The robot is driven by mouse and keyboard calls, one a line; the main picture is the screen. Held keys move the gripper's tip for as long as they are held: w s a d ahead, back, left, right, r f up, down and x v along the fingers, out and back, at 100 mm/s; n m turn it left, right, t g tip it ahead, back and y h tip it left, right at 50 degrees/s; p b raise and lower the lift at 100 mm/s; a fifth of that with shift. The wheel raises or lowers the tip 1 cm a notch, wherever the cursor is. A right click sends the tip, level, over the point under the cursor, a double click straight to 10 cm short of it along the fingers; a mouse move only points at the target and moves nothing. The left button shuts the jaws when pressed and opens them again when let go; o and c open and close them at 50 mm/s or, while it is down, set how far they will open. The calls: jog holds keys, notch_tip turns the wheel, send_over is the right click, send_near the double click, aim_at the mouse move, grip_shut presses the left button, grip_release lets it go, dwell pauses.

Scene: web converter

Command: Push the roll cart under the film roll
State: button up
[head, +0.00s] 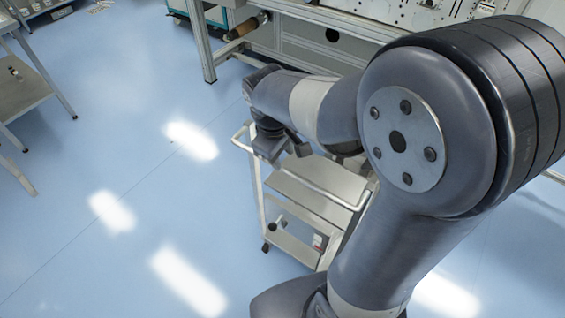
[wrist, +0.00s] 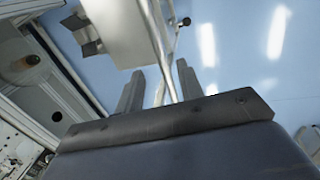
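The roll cart (head: 318,180) is a pale metal trolley with shelves and tube handles, standing on the blue floor below my arm in the head view. It also shows at the top of the wrist view (wrist: 112,38). My gripper (head: 286,150) is at the cart's far handle. In the wrist view, the fingers of my gripper (wrist: 159,70) are apart, with a handle tube (wrist: 160,45) running between them. Contact cannot be made out. The film roll (head: 244,29) is a brown cylinder at the machine frame, beyond the cart; it shows at the wrist view's left (wrist: 27,62).
The converter's metal frame (head: 207,45) stands at the back, with a leg near the roll. A metal side table (head: 22,97) is at the left edge. The blue floor (head: 120,150) between table and cart is clear.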

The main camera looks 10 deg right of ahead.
aim_at(285, 169)
jog(key=shift+w+d+f, duration=0.1)
jog(key=shift+d+f, duration=0.05)
jog(key=shift+f, duration=0.75)
jog(key=shift+w+d+f, duration=0.1)
jog(key=shift+w+f, duration=0.05)
jog(key=shift+f, duration=0.75)
jog(key=shift+w+d+f, duration=0.1)
jog(key=shift+d+f, duration=0.05)
jog(key=shift+f, duration=0.75)
jog(key=shift+c, duration=0.5)
grip_shut()
